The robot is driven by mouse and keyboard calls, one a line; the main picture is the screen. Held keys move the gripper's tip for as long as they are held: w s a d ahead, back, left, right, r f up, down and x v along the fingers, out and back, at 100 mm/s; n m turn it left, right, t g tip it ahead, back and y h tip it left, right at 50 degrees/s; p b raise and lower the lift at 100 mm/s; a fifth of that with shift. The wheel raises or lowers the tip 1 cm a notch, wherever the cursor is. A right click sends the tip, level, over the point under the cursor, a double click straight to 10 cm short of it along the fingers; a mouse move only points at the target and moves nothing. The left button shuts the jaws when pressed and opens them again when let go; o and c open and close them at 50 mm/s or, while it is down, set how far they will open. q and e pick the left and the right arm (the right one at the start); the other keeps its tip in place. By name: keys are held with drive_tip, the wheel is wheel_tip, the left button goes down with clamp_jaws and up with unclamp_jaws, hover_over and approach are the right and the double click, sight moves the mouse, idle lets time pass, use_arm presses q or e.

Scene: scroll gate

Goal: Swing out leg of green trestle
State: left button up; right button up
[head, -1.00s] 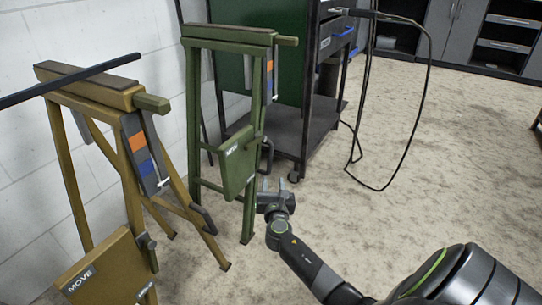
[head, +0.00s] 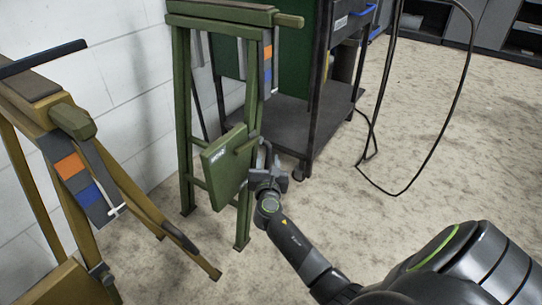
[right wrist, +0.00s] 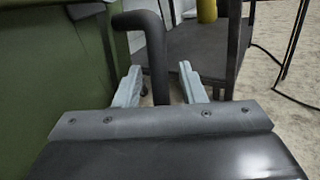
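The green trestle (head: 184,110) stands upright against the white wall, left of centre in the head view. A green panel (head: 224,168) with a label hangs on its near side. A dark bent handle (right wrist: 154,55) sticks out from the trestle's right leg. My right gripper (head: 267,168) is at this handle, low beside the leg. My left gripper is not in view.
A yellow trestle (head: 22,165) with a similar handle stands at the left. A dark cart (head: 318,100) is behind the green trestle, with a black cable (head: 460,95) looping to the floor at its right. The floor in front and to the right is mostly clear.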

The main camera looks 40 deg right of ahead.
drive_tip(key=shift+w, duration=0.1)
clamp_jaws()
drive_tip(key=shift+d, duration=0.1)
idle(0.3)
